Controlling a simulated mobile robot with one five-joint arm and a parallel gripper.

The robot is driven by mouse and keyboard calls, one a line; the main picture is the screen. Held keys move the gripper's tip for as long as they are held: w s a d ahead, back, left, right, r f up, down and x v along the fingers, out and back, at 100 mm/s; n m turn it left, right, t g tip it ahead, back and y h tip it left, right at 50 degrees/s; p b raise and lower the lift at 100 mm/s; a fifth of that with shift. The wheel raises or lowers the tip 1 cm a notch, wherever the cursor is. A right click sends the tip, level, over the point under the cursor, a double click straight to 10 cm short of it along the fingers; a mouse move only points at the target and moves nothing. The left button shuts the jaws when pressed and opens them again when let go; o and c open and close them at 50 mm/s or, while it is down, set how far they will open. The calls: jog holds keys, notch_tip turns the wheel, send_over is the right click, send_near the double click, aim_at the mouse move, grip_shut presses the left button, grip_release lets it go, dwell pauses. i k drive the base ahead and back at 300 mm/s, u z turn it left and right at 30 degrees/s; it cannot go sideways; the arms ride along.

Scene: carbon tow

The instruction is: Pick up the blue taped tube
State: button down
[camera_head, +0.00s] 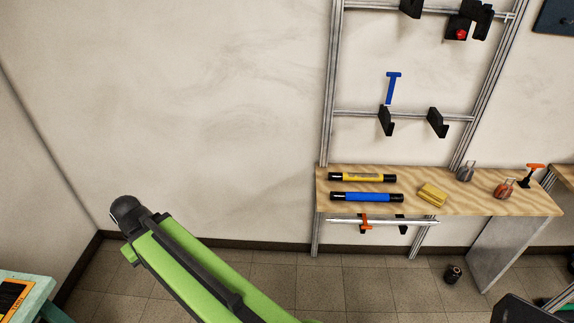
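The blue taped tube (367,197) lies flat on the wooden shelf (480,201), near its front left edge. It has black ends and a blue middle. A yellow taped tube (362,177) with black ends lies parallel just behind it. My green and black arm reaches up from the bottom of the view, and its dark end (127,212) is well to the left of the shelf, apart from both tubes. I cannot make out the gripper fingers or whether they are open.
A yellow block (432,194) sits right of the blue tube. A grey item (465,172), a red-orange item (504,188) and an orange-handled tool (531,175) stand further right. A metal frame with black brackets (437,122) rises behind. A teal table (37,294) is at lower left.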

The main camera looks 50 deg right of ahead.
aim_at(374, 196)
jog(key=z, duration=1.55)
jog(key=k, duration=0.4)
jog(key=z, duration=0.7)
jog(key=i, duration=0.5)
jog(key=z, duration=0.05)
